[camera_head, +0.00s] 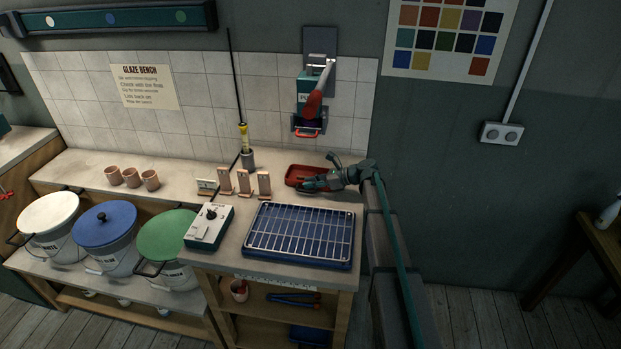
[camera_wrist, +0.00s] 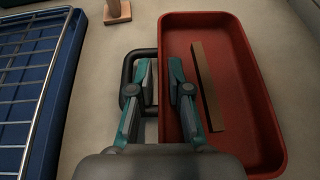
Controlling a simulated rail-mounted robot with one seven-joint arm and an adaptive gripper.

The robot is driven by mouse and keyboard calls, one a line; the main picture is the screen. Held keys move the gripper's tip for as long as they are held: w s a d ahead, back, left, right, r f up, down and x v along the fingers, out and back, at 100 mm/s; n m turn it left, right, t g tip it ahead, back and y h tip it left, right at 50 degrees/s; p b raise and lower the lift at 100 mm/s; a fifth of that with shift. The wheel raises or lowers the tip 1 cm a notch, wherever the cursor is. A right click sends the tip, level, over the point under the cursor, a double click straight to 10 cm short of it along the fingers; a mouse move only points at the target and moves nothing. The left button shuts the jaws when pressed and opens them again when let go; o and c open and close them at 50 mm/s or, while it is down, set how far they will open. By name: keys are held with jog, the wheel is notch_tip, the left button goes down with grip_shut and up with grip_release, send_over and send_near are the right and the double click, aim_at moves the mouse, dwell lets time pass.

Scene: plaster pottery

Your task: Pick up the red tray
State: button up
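The red tray (camera_wrist: 262,125) lies on the bench top in the wrist view, right of centre, with a thin brown strip (camera_wrist: 208,85) inside it. It also shows in the head view (camera_head: 293,172), partly hidden by my gripper. A dark loop handle (camera_wrist: 127,65) sits at the tray's left side. My gripper (camera_wrist: 163,65) is open, its two fingers apart. In the wrist view the left finger is over the handle and the right finger over the tray's inside, with the left wall between them. I cannot tell whether they touch it.
A blue tray with a wire rack (camera_head: 300,234) stands in front of the red tray. A wall-mounted device with a red lever (camera_head: 312,95) hangs behind.

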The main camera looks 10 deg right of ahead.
grip_shut()
dwell(0.5)
